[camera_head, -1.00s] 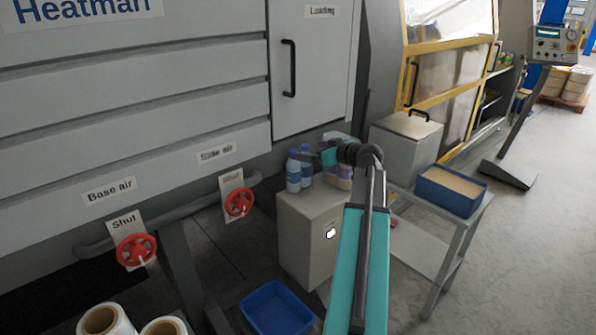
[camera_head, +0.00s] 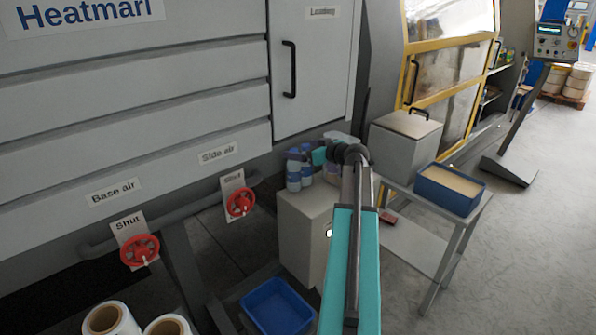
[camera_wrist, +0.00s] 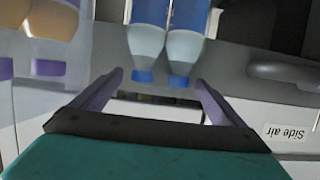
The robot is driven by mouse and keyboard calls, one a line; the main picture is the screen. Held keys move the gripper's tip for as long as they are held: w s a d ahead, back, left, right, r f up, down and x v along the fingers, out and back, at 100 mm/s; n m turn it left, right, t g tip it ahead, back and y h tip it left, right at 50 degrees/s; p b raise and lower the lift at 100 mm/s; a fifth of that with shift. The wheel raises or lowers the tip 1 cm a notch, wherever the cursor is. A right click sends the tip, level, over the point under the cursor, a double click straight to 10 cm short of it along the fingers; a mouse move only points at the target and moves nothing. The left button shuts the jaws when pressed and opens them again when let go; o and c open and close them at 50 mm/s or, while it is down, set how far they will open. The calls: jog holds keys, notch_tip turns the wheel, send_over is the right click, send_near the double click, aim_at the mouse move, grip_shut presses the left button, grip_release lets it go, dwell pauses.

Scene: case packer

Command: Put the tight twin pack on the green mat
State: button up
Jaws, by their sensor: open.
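A pair of pale bottles with blue caps and blue labels (camera_head: 293,174) stands on a grey cabinet by the big machine. The pair also shows in the wrist view (camera_wrist: 148,45), upside down, its two bottles close side by side. A second pair, orange with purple caps (camera_wrist: 45,68), is at the left of the wrist view; in the head view my arm mostly hides it. I cannot tell which pair is the tight one. My gripper (camera_wrist: 160,84) is open and empty, its fingers pointing at the blue caps, one to either side. No green mat is visible.
The grey cabinet (camera_head: 300,225) stands beside a table (camera_head: 418,243) with a grey lidded box (camera_head: 404,140) and a blue tray (camera_head: 450,190). A blue bin (camera_head: 277,310) is low in front. Red valve wheels (camera_head: 240,203) are on the left.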

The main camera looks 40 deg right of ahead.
jog(key=c, duration=2.1)
jog(key=shift+s+r+b, duration=0.1)
jog(key=shift+r+b, duration=0.15)
jog(key=shift+b, duration=0.1)
jog(key=shift+c, duration=0.2)
jog(key=shift+s+r, duration=0.1)
jog(key=shift+r+b, duration=1.05)
jog(key=shift+r, duration=2)
jog(key=shift+s+r, duration=0.1)
jog(key=shift+r, duration=0.05)
jog(key=s+a+b, duration=0.1)
jog(key=s+b, duration=0.3)
jog(key=s, duration=1.5)
jog(key=shift+s+a+b, duration=0.2)
jog(key=shift+b, duration=0.2)
